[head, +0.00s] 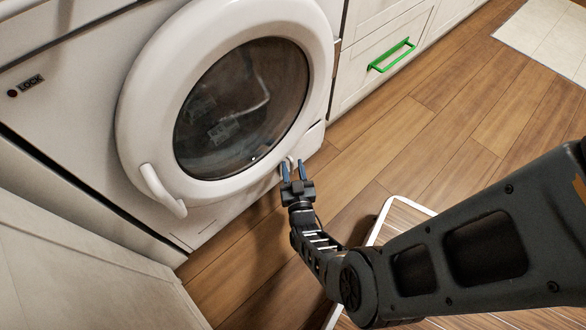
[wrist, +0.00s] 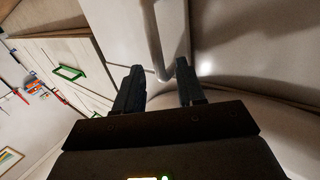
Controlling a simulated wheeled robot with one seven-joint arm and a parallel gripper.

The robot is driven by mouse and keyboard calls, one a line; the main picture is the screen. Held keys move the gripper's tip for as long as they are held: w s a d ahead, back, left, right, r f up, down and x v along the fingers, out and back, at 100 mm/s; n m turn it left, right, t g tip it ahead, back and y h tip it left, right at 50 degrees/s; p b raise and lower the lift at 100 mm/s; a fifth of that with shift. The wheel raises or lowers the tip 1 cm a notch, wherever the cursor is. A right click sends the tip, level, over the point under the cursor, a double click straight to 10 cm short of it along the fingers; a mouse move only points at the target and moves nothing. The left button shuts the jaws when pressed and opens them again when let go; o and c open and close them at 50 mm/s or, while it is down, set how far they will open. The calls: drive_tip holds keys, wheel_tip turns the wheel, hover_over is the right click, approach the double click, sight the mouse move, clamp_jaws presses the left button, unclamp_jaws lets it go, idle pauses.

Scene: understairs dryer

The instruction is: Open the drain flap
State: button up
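The white dryer (head: 65,85) has a round glass door (head: 135,105) and a low front panel. A small pale curved handle (head: 290,161) shows at the low right of the front, partly hidden by my gripper; I take it to be on the drain flap. The flap's outline is not clear. In the wrist view the white bar (wrist: 153,38) runs down to between my fingertips. My gripper (head: 292,166) is open, its two dark fingers apart on either side of the bar's end (wrist: 163,72). I cannot tell whether they touch it.
The door's own white handle (head: 160,189) sits at its lower left. A white cabinet with a green drawer handle (head: 392,55) stands to the right. A white-edged wooden surface (head: 392,208) lies under my arm.

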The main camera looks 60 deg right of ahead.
clamp_jaws()
idle(0.3)
drive_tip(key=shift+s+d, duration=0.1)
